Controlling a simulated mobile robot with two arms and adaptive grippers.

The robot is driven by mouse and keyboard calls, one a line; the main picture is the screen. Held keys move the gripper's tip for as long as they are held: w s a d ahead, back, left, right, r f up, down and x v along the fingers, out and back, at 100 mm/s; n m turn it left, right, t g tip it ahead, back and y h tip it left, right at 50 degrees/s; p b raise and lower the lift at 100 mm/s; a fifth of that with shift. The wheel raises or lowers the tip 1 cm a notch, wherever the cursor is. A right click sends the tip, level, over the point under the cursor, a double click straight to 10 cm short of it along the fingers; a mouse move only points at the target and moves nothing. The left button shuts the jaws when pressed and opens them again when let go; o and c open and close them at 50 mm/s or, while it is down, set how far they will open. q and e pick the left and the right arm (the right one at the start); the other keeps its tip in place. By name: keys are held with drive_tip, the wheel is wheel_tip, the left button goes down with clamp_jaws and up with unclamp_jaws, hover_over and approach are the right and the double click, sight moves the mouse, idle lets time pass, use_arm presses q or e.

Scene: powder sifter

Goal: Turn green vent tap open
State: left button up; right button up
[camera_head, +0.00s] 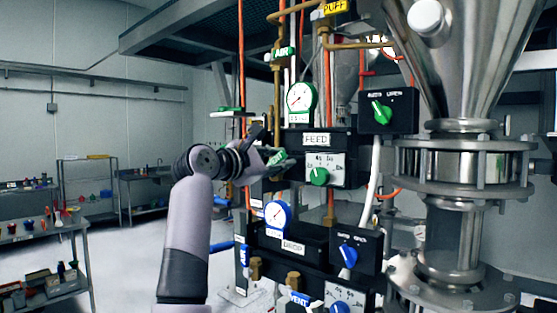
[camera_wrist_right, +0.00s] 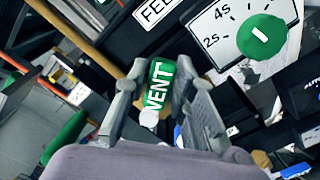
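The green vent tap (camera_wrist_right: 161,82) has a green handle with a white "VENT" label. It also shows in the head view (camera_head: 277,158), just left of the "FEED" unit and partly hidden by my right gripper. My right gripper (camera_head: 268,150) is at the tap. In the right wrist view its two grey fingers (camera_wrist_right: 163,66) stand on either side of the handle. Small gaps show between the handle and the fingers, so the gripper looks open around it. The tap's valve body is mostly hidden. My left gripper is not in view.
A green timer dial (camera_head: 319,176) sits close right of the gripper. A green selector (camera_head: 381,111) and a pressure gauge (camera_head: 300,98) are above. A blue gauge (camera_head: 277,215) is below. The steel hopper (camera_head: 470,60) stands at right.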

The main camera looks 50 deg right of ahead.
drive_tip(key=shift+o, duration=1.4)
drive_tip(key=shift+a, duration=0.1)
drive_tip(key=s+a, duration=0.1)
drive_tip(key=a, duration=1)
drive_tip(key=shift+a, duration=0.4)
drive_tip(key=shift+c, duration=0.3)
